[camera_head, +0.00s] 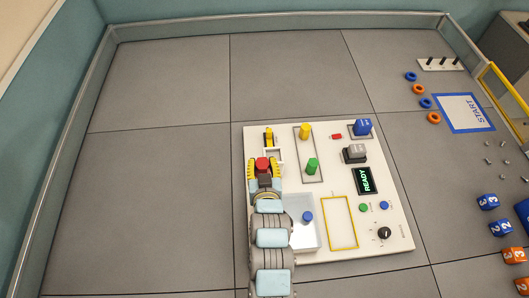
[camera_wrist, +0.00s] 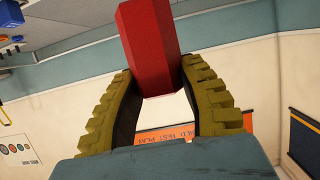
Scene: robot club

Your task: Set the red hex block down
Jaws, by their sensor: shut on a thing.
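The red hex block (camera_head: 262,163) is held in my gripper (camera_head: 263,172) above the left part of the white board (camera_head: 290,137). In the wrist view the red block (camera_wrist: 150,45) stands between the two yellow-green fingers of my gripper (camera_wrist: 160,90), which are shut on its lower end. A white-framed square opening (camera_head: 281,156) shows just beyond the gripper on the board. I cannot tell how high the block is above the board.
Grey floor left of the board is clear.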

